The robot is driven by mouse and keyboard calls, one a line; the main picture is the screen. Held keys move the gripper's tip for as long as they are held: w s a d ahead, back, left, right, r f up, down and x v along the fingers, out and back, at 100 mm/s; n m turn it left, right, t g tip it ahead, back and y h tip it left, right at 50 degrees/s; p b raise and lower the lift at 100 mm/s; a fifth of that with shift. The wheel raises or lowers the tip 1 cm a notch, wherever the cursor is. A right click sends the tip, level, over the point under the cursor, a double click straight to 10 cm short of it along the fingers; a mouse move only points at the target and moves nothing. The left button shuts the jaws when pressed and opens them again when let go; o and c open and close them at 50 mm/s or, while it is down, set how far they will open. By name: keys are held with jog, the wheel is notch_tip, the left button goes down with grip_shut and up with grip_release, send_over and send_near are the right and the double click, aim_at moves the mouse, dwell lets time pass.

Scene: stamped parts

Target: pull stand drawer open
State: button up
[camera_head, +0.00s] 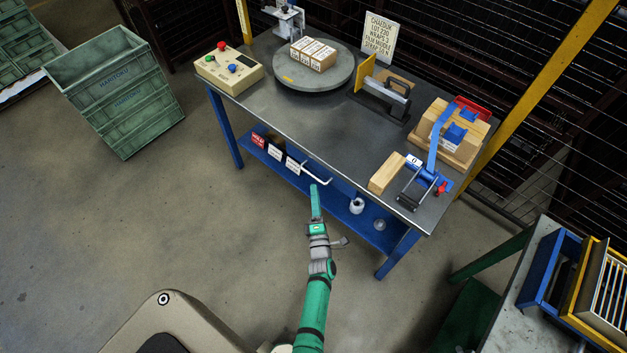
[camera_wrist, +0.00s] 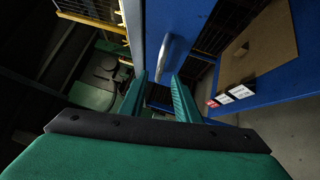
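The stand is a work table with a dark metal top (camera_head: 300,122) and blue legs. A pale bar handle (camera_head: 318,181) shows below its front edge; the drawer itself is mostly hidden under the top in the head view. In the wrist view the grey handle (camera_wrist: 163,55) stands in front of a blue panel (camera_wrist: 190,20). My gripper (camera_head: 315,188) is at the front of the stand, close to the handle. In the wrist view its green fingers (camera_wrist: 159,80) are apart, with the handle's near end between or just beyond the tips. I cannot tell whether they touch it.
A blue lower shelf (camera_head: 349,207) holds a white roll (camera_head: 357,206) and small labelled signs (camera_head: 276,152). A turntable (camera_head: 315,72) with boxes and a control box (camera_head: 229,69) stand on top. A green crate (camera_head: 115,92) is at left; the floor before the stand is clear.

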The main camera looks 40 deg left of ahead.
jog(key=x, duration=0.5)
jog(key=shift+w+a, duration=0.3)
jog(key=shift+a, duration=0.05)
grip_shut()
